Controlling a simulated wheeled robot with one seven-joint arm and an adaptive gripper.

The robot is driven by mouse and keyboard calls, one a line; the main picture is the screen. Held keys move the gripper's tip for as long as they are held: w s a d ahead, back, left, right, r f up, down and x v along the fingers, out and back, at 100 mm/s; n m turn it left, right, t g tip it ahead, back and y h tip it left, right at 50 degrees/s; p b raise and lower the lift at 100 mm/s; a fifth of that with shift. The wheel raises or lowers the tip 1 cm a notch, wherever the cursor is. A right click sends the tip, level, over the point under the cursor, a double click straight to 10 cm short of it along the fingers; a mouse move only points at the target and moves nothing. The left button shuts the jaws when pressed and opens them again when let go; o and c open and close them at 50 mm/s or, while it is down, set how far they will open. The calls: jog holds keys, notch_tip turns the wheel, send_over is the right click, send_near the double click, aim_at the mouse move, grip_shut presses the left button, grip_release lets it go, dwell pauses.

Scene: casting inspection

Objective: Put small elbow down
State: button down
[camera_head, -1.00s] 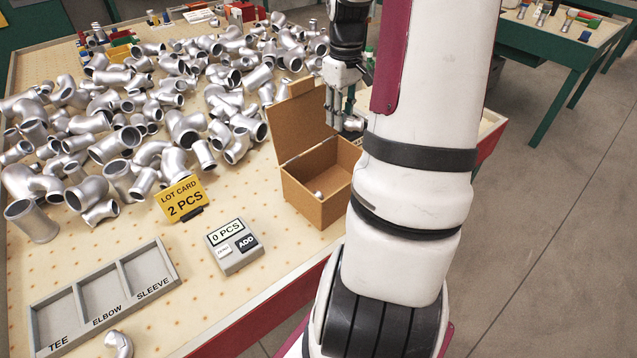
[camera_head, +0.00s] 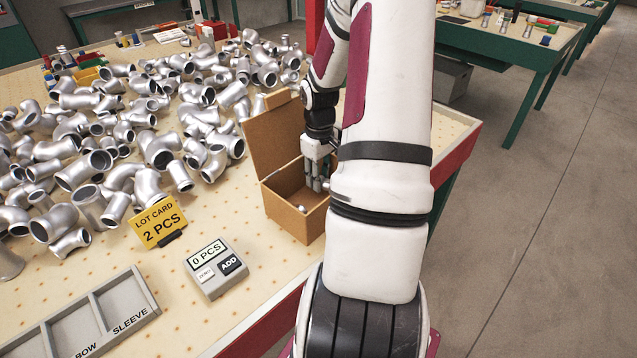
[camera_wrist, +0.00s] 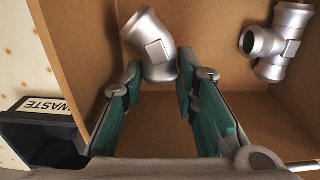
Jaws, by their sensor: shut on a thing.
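My gripper (camera_head: 318,186) reaches down into the open brown box (camera_head: 283,203), and my arm hides part of the box's right side. In the wrist view my gripper (camera_wrist: 158,82) is shut on a small silver elbow (camera_wrist: 150,45), which sits between the teal pads at the fingertips. The elbow is inside the box walls; I cannot tell whether it touches the floor. A silver tee fitting (camera_wrist: 275,42) lies in the box to the right of the elbow, apart from it.
The box lid (camera_head: 270,135) stands open. A black waste bin (camera_wrist: 45,140) is beside the box. Many silver fittings (camera_head: 130,140) cover the table's left. In front are a lot card (camera_head: 160,222), a counter reading 0 PCS (camera_head: 215,267) and a grey sorting tray (camera_head: 95,312).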

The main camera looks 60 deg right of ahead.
jog(key=shift+f, duration=1.05)
jog(key=shift+f, duration=0.15)
jog(key=c, duration=1.5)
grip_release()
jog(key=shift+c, duration=0.2)
